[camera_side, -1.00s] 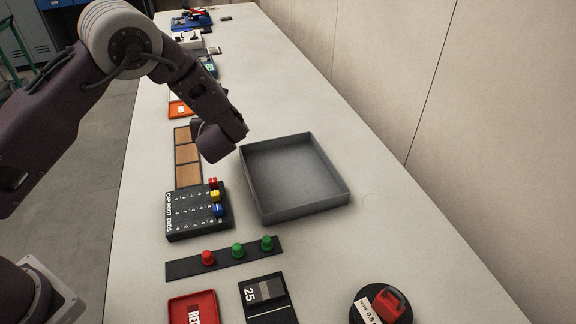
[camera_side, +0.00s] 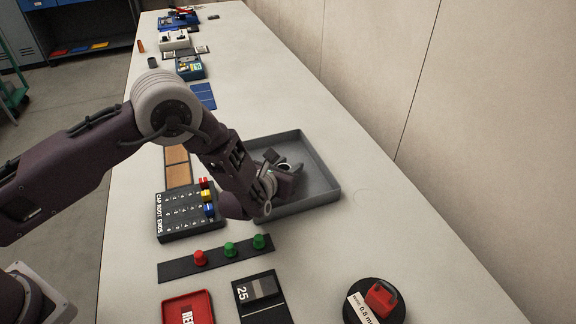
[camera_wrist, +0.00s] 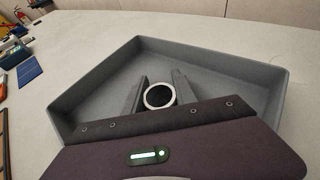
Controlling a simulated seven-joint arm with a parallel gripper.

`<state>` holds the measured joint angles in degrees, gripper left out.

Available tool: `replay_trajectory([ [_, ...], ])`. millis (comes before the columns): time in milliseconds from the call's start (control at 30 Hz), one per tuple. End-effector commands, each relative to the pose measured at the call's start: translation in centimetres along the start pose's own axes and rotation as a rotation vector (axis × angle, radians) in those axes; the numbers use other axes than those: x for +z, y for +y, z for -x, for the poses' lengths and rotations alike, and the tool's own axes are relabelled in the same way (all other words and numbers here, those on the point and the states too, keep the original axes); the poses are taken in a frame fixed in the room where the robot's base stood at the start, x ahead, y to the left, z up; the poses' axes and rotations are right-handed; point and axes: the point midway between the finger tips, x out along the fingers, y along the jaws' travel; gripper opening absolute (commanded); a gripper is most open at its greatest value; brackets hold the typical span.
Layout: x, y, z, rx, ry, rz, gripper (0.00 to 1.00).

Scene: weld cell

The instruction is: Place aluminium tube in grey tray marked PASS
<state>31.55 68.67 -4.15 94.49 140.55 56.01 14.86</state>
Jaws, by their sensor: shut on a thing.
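The grey tray (camera_side: 322,196) is a shallow open box on the bench, right of my arm. It also fills much of the wrist view (camera_wrist: 85,84). No PASS marking is readable in either view. My gripper (camera_wrist: 160,80) reaches over the tray, with its two grey fingers pointing into it. The aluminium tube (camera_wrist: 159,96) shows end-on as a bright ring with a dark bore, held between the fingers. The rest of the tube is hidden, and I cannot tell whether it touches the tray floor. In the side view, my wrist partly hides the tray's near left side.
A black root-ends block (camera_side: 180,214) stands left of the tray. A strip with red and green knobs (camera_side: 229,250), a red tray (camera_side: 187,309) and a round wire holder (camera_side: 375,302) are nearer the camera. The bench right of the tray is clear.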

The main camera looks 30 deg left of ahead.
Motion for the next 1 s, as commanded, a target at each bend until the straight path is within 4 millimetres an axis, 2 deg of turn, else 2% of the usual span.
replay_trajectory([
  [333,-0.3,0.0,-0.2,0.000,-0.002,0.001,0.00],
  [367,-0.3,0.0,-0.2,0.000,-0.002,0.001,0.37],
  [467,-0.2,0.0,-0.2,0.000,-0.002,0.001,0.55],
  [833,0.0,0.0,0.1,0.000,-0.001,0.001,0.55],
  [1000,0.0,-0.1,3.1,-0.002,0.001,-0.001,0.55],
])
